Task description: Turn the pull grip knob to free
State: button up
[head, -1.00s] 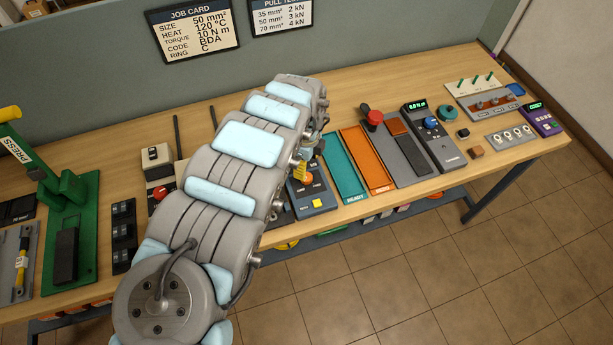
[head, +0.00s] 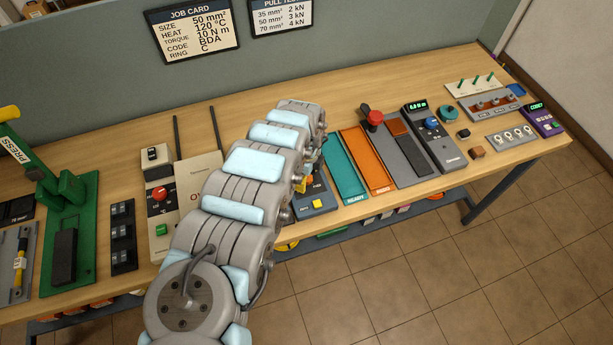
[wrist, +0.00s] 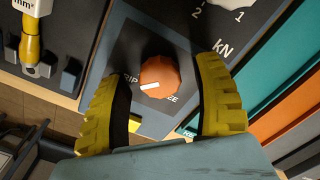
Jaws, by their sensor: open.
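The pull grip knob (wrist: 160,76) is a round orange knob on a dark panel (wrist: 140,40) in the wrist view. Its white pointer mark faces left, toward a partly hidden label ending in "RIP". Another label at its lower right is mostly hidden. My gripper (wrist: 160,90) is open, with one yellow ribbed finger left of the knob and the other right of it. Gaps show between both fingers and the knob. In the head view, my arm hides the knob and most of the gripper over the pull tester (head: 312,203).
A teal tray (head: 345,170) and an orange tray (head: 368,160) lie right of the tester. A red-button box (head: 159,195) and a green press (head: 70,225) stand left. In the wrist view, a yellow-handled piece (wrist: 32,35) is at upper left.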

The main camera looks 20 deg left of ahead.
jog(key=c, duration=1.2)
jog(key=shift+r+n, duration=0.1)
jog(key=shift+n, duration=0.3)
jog(key=n+p, duration=0.1)
jog(key=n, duration=0.1)
jog(key=shift+n+p, duration=0.4)
jog(key=n+p, duration=0.1)
jog(key=n, duration=0.8)
jog(key=shift+n, duration=0.4)
grip_shut()
jog(key=shift+n, duration=2.3)
